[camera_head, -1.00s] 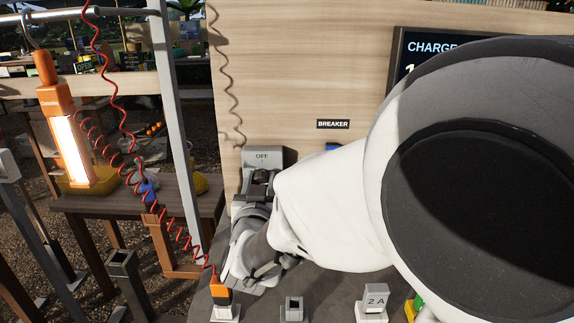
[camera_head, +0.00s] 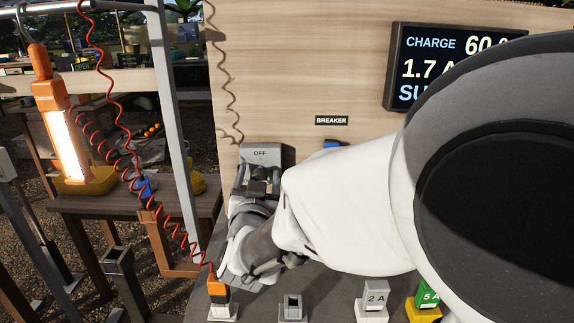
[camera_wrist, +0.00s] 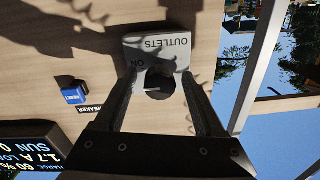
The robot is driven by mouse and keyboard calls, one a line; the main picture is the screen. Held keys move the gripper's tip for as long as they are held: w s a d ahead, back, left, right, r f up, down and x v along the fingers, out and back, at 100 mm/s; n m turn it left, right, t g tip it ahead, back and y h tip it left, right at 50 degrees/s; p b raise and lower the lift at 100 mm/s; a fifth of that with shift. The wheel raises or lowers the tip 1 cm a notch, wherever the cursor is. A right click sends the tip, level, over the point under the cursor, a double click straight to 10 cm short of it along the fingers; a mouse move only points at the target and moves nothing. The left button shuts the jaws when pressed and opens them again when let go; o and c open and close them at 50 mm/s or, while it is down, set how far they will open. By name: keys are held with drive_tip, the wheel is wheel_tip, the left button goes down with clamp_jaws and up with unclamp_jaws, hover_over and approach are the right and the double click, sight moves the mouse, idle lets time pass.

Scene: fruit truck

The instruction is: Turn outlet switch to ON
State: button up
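The outlet switch (camera_head: 262,153) is a grey box on the wooden panel, with OFF lettered near its upper part in the head view. In the wrist view, which is upside down, the outlet switch (camera_wrist: 148,45) reads OUTLETS and ON. A dark rounded part (camera_wrist: 160,86) shows on or before it; its position as a lever is unclear. My gripper (camera_head: 258,178) is right in front of the box and covers its lower part. In the wrist view my gripper (camera_wrist: 160,76) has its fingers apart, one at each side of the box's lower part. Contact cannot be told.
A BREAKER label (camera_head: 332,120) and blue reset button (camera_head: 331,145) sit right of the switch. A charge display (camera_head: 450,62) is farther right. Below stand an orange plug (camera_head: 218,289), a grey socket (camera_head: 292,307) and a 2 A block (camera_head: 372,300). A red coiled cord hangs at left.

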drive_tip(key=shift+s, duration=0.1)
drive_tip(key=s+d+b, duration=0.1)
drive_tip(key=s+b, duration=0.3)
drive_tip(key=s, duration=1.3)
drive_tip(key=shift+d, duration=0.2)
drive_tip(key=shift+s, duration=0.15)
